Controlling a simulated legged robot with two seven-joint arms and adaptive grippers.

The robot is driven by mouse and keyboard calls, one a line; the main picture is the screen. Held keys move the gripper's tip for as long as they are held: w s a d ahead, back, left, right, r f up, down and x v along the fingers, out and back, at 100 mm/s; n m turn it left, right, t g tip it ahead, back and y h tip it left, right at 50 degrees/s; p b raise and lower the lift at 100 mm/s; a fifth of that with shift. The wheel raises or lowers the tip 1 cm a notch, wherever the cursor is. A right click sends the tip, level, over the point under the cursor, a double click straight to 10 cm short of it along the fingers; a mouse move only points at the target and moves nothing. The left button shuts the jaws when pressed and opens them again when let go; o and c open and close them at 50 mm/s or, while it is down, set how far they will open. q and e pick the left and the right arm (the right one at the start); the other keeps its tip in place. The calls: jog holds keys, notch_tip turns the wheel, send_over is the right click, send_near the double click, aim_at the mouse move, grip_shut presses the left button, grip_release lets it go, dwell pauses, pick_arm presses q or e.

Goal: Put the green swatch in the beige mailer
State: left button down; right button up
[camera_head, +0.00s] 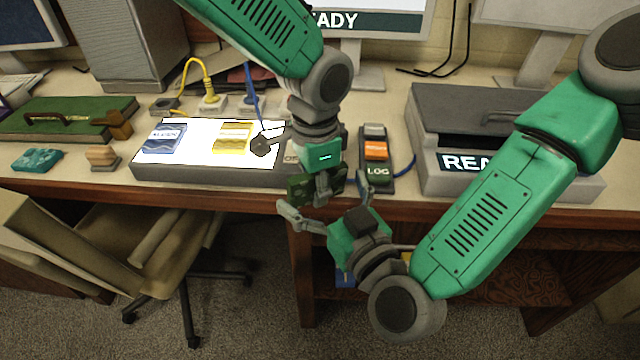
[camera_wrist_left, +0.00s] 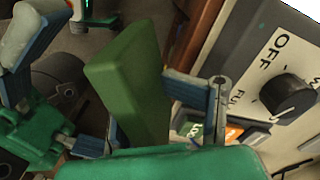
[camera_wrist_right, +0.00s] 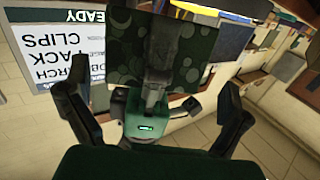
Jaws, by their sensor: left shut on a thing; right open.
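The green swatch (camera_head: 301,189) is a thick dark green slab at the table's front edge. My left gripper (camera_head: 322,190) is shut on it from above. I cannot make out a beige mailer in any view.
A lit panel (camera_head: 200,150) bears a blue and a yellow packet. A small rack (camera_head: 377,183) labelled LOG stands right of my left gripper, then a grey machine (camera_head: 440,115). A green board (camera_head: 70,108) lies at left. A beige chair (camera_head: 150,235) stands in front of the table.

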pick_arm(q)
jog(key=shift+a, duration=0.25)
pick_arm(e)
jog(key=shift+w+a, duration=0.5)
jog(key=shift+a, duration=0.05)
jog(key=c, duration=1.1)
pick_arm(q)
jog(key=c, duration=0.9)
grip_release()
jog(key=shift+d, duration=0.2)
pick_arm(e)
jog(key=shift+o, duration=0.2)
jog(key=shift+d, duration=0.15)
pick_arm(q)
jog(key=shift+a+r, duration=0.1)
